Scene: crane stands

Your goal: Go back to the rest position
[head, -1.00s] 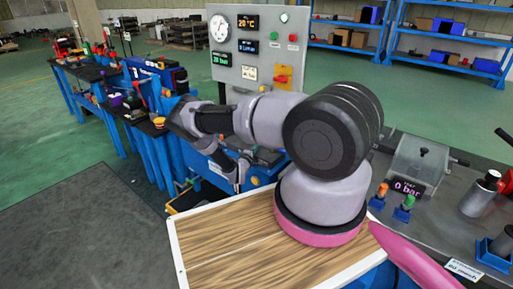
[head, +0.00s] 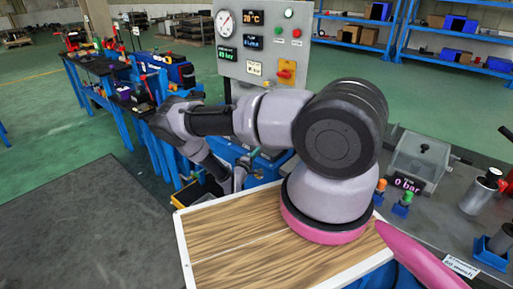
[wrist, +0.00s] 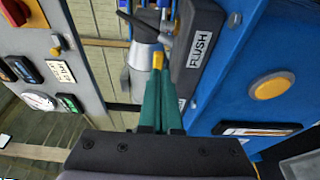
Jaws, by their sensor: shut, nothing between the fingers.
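My arm rises from its pink-ringed base at the right of the wooden board, reaches left over the blue bench, then folds down and back right at the wrist. My gripper (head: 254,153) is small in the head view, in front of the grey control panel (head: 255,82) and low beside the blue machine. In the wrist view the two green fingers of my gripper (wrist: 160,100) lie together with no object between them. A grey FLUSH part (wrist: 196,55) and a metal cylinder (wrist: 143,72) lie just past the fingertips; contact cannot be told.
A blue panel with a yellow button (wrist: 270,88) is close right of the fingers. The wooden board (head: 230,250) lies below my arm. A metal box (head: 420,155) and a bottle (head: 480,192) stand right. Tool benches (head: 125,95) stand left; open floor lies front left.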

